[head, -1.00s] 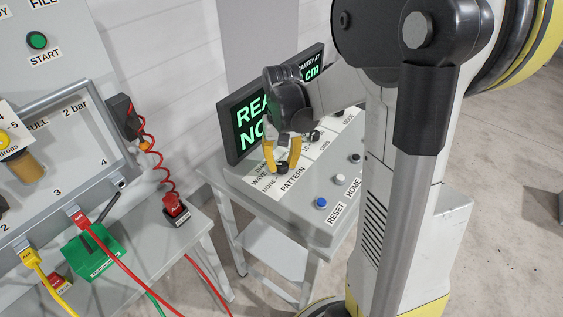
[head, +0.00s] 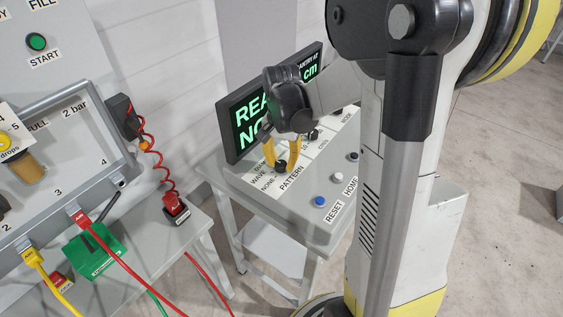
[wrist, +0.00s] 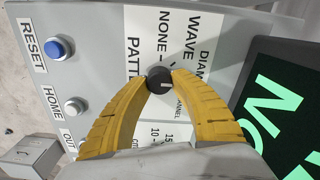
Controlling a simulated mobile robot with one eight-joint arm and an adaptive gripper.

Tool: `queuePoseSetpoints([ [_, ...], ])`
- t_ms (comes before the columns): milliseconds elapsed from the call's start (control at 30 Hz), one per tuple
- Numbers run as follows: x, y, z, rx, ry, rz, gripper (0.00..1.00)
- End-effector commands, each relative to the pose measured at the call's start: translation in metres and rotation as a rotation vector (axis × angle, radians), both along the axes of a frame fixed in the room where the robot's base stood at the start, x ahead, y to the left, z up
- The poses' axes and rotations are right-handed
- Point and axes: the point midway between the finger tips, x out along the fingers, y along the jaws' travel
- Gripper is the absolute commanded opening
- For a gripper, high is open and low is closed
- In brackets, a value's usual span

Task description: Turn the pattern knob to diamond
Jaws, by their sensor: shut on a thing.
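The pattern knob (head: 281,167) is a small black round knob on the sloping grey control panel. In the wrist view the knob (wrist: 158,80) sits beside the printed labels NONE, WAVE and a partly hidden DIAMOND. A light mark shows on its face, but I cannot tell for sure which label it points to. My gripper (wrist: 159,77) has its two yellow fingers shut on the knob, one tip on each side. The fingers hide part of the PATTERN and CHANNEL lettering.
The green-lettered display (head: 262,112) stands close behind my gripper. A blue RESET button (head: 320,201) and a white HOME button (head: 338,179) lie along the panel's near edge. A bench (head: 165,255) with a red plug and hoses is at left.

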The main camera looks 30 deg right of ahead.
Motion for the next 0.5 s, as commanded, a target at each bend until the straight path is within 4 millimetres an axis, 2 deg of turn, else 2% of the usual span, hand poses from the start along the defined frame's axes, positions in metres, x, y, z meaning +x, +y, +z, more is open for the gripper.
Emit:
queuePoseSetpoints([
  [400, -0.0006, 0.0001, -0.0005, 0.000, 0.001, -0.008, 0.00],
  [433, -0.0006, 0.0001, -0.0005, 0.000, 0.001, -0.007, 0.31],
  [500, -0.0006, 0.0001, -0.0004, 0.000, 0.001, -0.007, 0.51],
])
